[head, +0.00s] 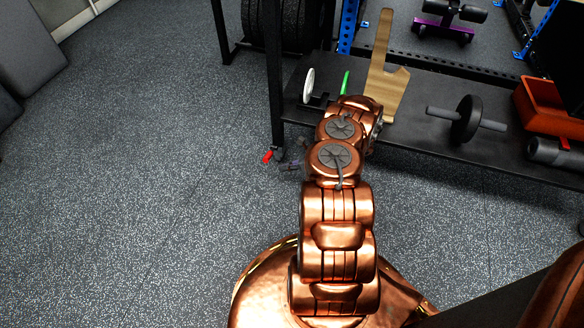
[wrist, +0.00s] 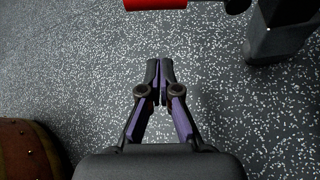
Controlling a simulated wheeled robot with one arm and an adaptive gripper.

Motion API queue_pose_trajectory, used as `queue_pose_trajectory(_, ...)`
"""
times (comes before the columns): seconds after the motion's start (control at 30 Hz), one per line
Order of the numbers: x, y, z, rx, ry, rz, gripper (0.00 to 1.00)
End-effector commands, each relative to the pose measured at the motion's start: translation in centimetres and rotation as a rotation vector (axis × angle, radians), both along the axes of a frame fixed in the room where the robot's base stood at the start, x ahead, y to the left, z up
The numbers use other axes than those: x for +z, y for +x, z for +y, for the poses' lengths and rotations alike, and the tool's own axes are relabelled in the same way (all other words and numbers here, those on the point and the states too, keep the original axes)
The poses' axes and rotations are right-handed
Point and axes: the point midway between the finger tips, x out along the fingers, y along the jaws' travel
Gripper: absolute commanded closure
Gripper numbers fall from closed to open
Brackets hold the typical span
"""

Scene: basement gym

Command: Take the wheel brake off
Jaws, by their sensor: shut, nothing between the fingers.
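The red brake pedal (head: 267,157) sits low by the foot of the black rack's front left leg, just above the floor. In the wrist view the red pedal (wrist: 155,4) is cut off by the top edge, with a dark part (wrist: 237,5) to its right. My gripper (wrist: 160,62) is shut and empty, its dark fingertips together below the pedal in the picture and apart from it. In the head view my gripper (head: 291,165) is small and partly hidden by my arm, just right of the pedal. The pedal's tilt is unclear.
A dark grey block (wrist: 275,38) stands at the wrist view's upper right. Speckled floor at left is clear.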

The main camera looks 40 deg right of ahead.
Motion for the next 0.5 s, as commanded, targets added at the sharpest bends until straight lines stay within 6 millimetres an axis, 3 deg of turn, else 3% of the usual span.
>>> queue_pose_trajectory(0.27, -2.6, 3.1, 2.9, -0.001, 0.003, 0.001, 1.00)
queue_pose_trajectory(0.5, -0.2, 3.7, 2.1, -0.003, -0.001, -0.002, 1.00)
